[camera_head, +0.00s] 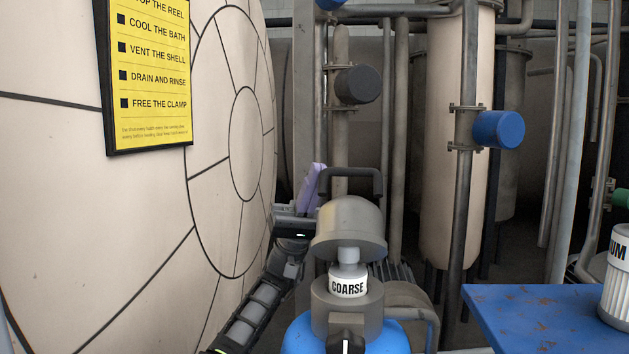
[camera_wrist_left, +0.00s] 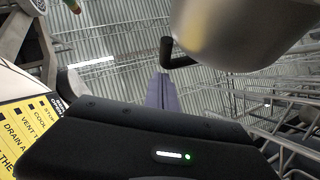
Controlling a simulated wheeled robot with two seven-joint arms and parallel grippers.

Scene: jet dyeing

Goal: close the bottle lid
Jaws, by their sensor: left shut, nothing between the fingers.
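The grey domed lid (camera_head: 348,225) with its black bar handle (camera_head: 350,174) stands raised above and behind a grey round body (camera_head: 347,300). A white cartridge labelled COARSE (camera_head: 348,287) sits in the mouth of that body, its grey top in front of the lid. My left gripper (camera_head: 313,177), with purple fingers, is shut and empty just left of the handle. In the left wrist view the fingers (camera_wrist_left: 162,92) point up beneath the black handle end, and the lid (camera_wrist_left: 235,30) fills the top right. Whether fingers touch the lid is unclear. My right gripper is out of view.
A large cream round vessel (camera_head: 60,220) with a yellow sign (camera_head: 152,70) fills the left. A blue table (camera_head: 550,315) at right carries a white cylinder (camera_head: 617,280). Pipes and a cream column (camera_head: 455,200) stand behind. Blue rounded surfaces (camera_head: 390,337) lie below the grey body.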

